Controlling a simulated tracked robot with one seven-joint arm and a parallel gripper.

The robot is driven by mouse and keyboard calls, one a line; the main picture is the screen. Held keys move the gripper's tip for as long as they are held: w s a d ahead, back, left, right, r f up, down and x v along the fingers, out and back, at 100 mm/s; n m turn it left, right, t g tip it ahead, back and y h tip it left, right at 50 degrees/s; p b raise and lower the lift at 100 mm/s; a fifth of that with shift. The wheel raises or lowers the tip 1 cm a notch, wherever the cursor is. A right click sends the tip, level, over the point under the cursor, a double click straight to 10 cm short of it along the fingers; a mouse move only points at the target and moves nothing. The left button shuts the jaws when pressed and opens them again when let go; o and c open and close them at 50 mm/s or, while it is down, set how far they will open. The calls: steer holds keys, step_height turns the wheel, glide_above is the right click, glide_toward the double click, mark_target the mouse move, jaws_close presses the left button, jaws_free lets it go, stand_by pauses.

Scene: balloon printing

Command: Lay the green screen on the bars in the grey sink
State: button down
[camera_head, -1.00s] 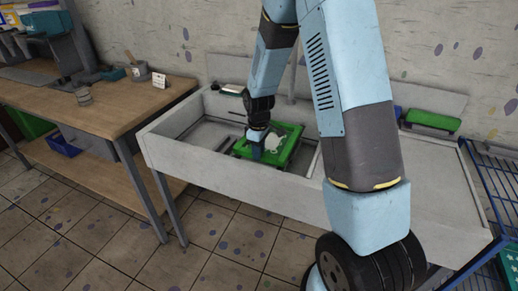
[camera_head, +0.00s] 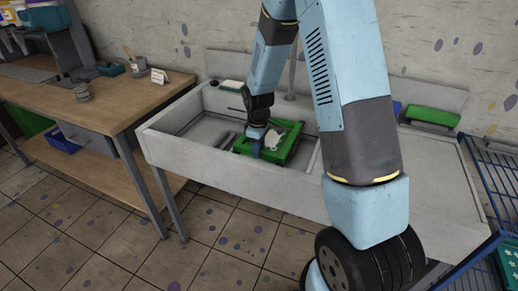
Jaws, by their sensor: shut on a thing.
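The green screen (camera_head: 285,149), a flat frame with a pale animal-like print, is inside the grey sink (camera_head: 208,167), in the right part of its basin. My gripper (camera_head: 256,148) points down and is shut on the screen at its left side. The screen looks close to level and low in the basin. Dark bars (camera_head: 226,141) show just left of the screen; the rest of them are hidden under it. I cannot tell whether the screen touches the bars.
A wooden workbench (camera_head: 130,100) with a press, a can and a small sign stands left of the sink. A green object (camera_head: 432,116) lies on the sink's right-hand top. A blue wire rack (camera_head: 492,180) stands at far right. The basin's left part is free.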

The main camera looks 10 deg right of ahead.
steer(key=shift+f, duration=0.2)
stand_by(0.4)
steer(key=c, duration=0.8)
jaws_free()
steer(key=s+d+r+m+t, duration=0.1)
steer(key=s+r, duration=0.2)
steer(key=r, duration=0.8)
steer(key=s+d+r+m, duration=0.1)
steer(key=s+r+m, duration=0.15)
steer(key=r, duration=0.95)
steer(key=s+d+r+m+t, duration=0.1)
steer(key=s+r+m, duration=0.1)
steer(key=s, duration=0.5)
steer(key=s+d+r+m+t, duration=0.2)
steer(key=s+r, duration=0.3)
steer(key=s, duration=0.3)
steer(key=s+d+r+m+t, duration=0.1)
steer(key=s+d+r+m, duration=0.1)
steer(key=s, duration=0.5)
steer(key=shift+s+r+m+t, duration=0.15)
steer(key=shift+r+m, duration=0.2)
steer(key=shift+r, duration=0.1)
steer(key=shift+s+r+m+t, duration=0.15)
steer(key=shift+r+m, duration=0.15)
steer(key=shift+r, duration=0.15)
